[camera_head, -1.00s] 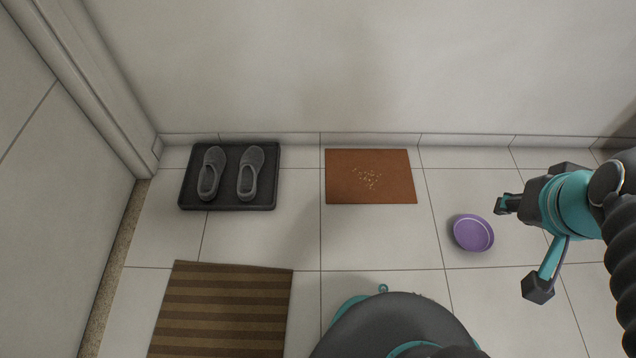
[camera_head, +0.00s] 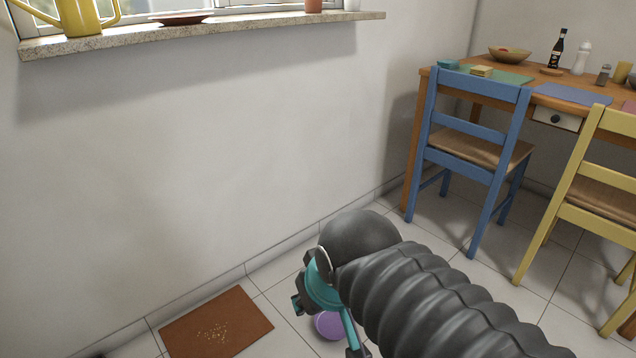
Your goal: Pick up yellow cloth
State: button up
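A small folded yellow stack (camera_head: 482,71), which may be the yellow cloth, lies on the wooden table at the upper right. It is too small to be sure what it is. A teal item (camera_head: 447,64) lies to its left. My gripper (camera_head: 325,327) is low in the middle of the view, far from the table. Its fingers are spread apart and it looks empty. The arm hides part of the floor to the right.
A blue chair (camera_head: 470,150) stands before the table (camera_head: 413,150), with a yellow chair (camera_head: 585,185) to its right. A bowl (camera_head: 510,54), bottle (camera_head: 557,48) and placemats share the tabletop. A purple bowl (camera_head: 330,325) and brown mat (camera_head: 215,325) lie on the floor.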

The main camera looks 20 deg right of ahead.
aim_at(483, 70)
jog(key=z, duration=1.6)
